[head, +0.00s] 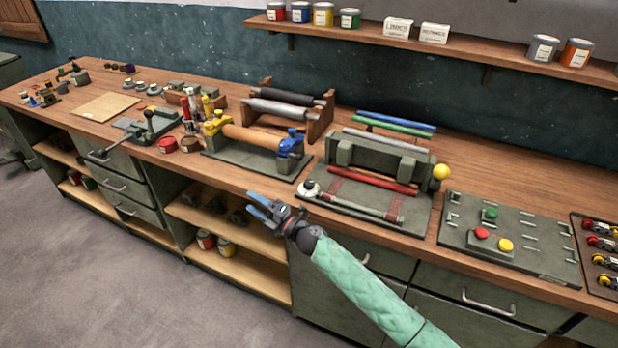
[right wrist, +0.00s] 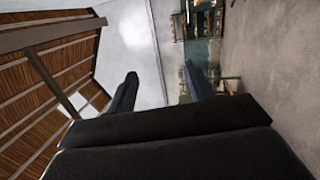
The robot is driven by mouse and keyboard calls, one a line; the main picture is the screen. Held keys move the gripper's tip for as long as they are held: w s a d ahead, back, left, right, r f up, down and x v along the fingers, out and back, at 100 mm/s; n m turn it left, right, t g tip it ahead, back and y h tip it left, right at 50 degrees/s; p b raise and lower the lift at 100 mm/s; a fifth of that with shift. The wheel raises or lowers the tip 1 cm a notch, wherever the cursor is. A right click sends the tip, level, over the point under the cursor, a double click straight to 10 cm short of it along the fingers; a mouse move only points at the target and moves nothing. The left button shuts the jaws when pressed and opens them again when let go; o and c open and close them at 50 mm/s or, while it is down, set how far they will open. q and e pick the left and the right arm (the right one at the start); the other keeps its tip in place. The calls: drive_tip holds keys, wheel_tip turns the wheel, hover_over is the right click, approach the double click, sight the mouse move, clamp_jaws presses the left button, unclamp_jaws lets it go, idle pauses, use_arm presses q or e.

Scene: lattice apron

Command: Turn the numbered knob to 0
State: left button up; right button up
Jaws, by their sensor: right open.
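No numbers can be read on any knob at this size. A small white round piece (head: 308,188) with a dark centre sits at the front left corner of the roller device (head: 388,160) in the head view; I cannot tell whether it is the numbered knob. My right gripper (head: 259,206) is in front of the bench edge, left of that white piece and apart from it. Its blue fingers are apart and empty. They also stand apart in the right wrist view (right wrist: 157,88), with nothing between them. My left gripper is not in view.
A yellow ball (head: 441,172) is at the roller device's right end. A button panel (head: 545,255) lies further right. A roller stand with blue and yellow clamps (head: 258,140) is left of it. Open shelves (head: 235,262) and drawers lie below the bench top. The floor in front is clear.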

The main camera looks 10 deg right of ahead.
drive_tip(key=a+r+n+g+y, duration=0.2)
drive_tip(key=a+r+n+g, duration=0.25)
drive_tip(key=n+g, duration=0.35)
wheel_tip(320, 180, up, 3)
drive_tip(key=n+g+h+p, duration=0.2)
drive_tip(key=n+g+h, duration=0.2)
drive_tip(key=n+h, duration=1.2)
hover_over(309, 182)
drive_tip(key=shift+r+m+h, duration=0.2)
drive_tip(key=shift+m+h, duration=0.7)
drive_tip(key=shift+h, duration=0.2)
drive_tip(key=shift+f, duration=0.35)
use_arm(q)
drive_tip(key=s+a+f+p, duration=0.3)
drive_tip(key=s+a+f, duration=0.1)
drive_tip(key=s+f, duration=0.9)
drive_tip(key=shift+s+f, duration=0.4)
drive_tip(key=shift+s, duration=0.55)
use_arm(e)
drive_tip(key=shift+f, duration=3.5)
drive_tip(key=c, duration=1)
